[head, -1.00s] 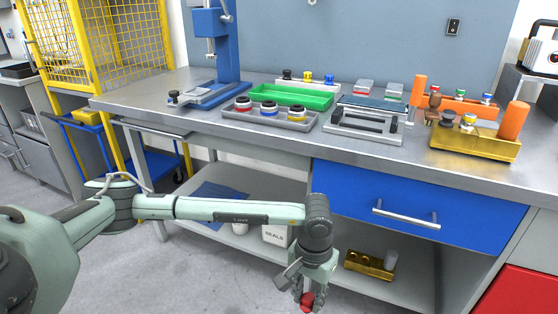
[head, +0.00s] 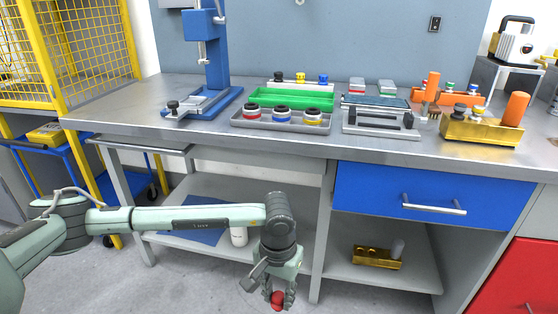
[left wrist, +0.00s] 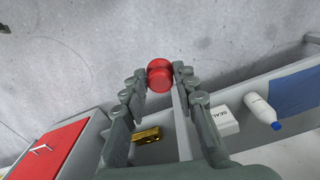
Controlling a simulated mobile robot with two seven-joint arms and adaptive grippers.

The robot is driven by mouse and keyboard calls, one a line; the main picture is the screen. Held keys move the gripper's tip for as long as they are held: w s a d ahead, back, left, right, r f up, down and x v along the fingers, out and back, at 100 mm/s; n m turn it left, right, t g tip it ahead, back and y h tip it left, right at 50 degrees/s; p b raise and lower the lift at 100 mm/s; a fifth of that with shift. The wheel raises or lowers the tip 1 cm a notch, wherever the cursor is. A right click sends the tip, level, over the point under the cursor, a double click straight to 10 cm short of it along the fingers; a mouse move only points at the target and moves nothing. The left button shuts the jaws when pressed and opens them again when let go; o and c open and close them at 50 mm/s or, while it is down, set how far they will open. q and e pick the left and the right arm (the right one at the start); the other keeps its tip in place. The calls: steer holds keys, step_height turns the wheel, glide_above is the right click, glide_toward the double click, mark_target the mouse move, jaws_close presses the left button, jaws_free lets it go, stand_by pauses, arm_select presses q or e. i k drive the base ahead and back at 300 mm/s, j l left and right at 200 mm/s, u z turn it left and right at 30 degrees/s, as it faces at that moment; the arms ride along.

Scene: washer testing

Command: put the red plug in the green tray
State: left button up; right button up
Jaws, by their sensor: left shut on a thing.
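The red plug (head: 278,299) is held between the fingertips of my left gripper (head: 277,292), low in front of the workbench and below its top. In the left wrist view the red plug (left wrist: 160,75) sits between the two fingers of the left gripper (left wrist: 158,78), which is shut on it. The green tray (head: 290,95) lies on the bench top towards the back, behind a grey tray. No plug can be made out inside the green tray. My right gripper is not in view.
The grey tray (head: 260,125) holds several coloured-ring pieces in front of the green tray. A blue press (head: 214,60) stands left of it. A grey fixture (head: 380,128) and yellow block (head: 480,130) stand to the right. The bench's front edge (head: 250,142) lies above my gripper.

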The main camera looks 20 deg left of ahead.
mark_target(291, 106)
steer(key=k+j, duration=0.1)
steer(key=j, duration=0.35)
steer(key=k+j+z, duration=0.1)
steer(key=j, duration=0.35)
steer(key=k+j, duration=0.15)
steer(key=j, duration=0.25)
